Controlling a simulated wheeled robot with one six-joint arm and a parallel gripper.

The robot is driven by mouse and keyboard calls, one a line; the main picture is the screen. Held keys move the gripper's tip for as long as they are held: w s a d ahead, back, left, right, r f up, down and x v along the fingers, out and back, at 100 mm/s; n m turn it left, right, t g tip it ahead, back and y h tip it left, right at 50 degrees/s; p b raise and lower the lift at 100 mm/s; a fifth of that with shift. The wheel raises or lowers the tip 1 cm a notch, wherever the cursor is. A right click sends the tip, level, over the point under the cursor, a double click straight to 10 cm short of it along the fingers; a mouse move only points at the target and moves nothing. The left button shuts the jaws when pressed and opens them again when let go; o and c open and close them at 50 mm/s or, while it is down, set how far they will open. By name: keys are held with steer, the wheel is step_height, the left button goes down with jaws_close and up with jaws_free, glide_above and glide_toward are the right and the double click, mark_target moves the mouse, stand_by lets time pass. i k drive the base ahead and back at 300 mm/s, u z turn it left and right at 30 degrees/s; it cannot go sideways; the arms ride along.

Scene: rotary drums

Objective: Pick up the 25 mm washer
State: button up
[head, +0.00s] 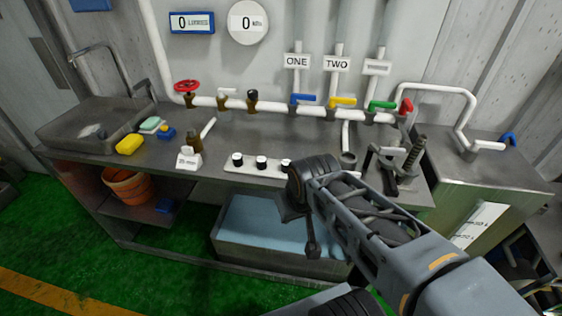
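A small white label (187,161) at the front edge of the grey workbench seems to read "25 mm". A brown and white fitting (195,141) stands just behind it. I cannot make out a washer for certain; it is too small or hidden in this view. My gripper (312,248) hangs at the end of my arm, in front of the bench edge and over the blue-lined basin, well to the right of the label. It appears to hold nothing. The fingers are dark and small, so their opening is unclear.
The bench (225,150) carries a black-knobbed white strip (248,167), a yellow sponge (130,144) and a clamp-like tool (405,165). Pipes with coloured valves (302,99) run behind. A sink (95,125) is left; a water basin (235,257) sits below. Green floor lies in front.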

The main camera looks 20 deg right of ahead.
mark_target(237, 158)
steer(key=u, duration=0.35)
steer(key=i, duration=0.4)
steer(key=u, duration=1.65)
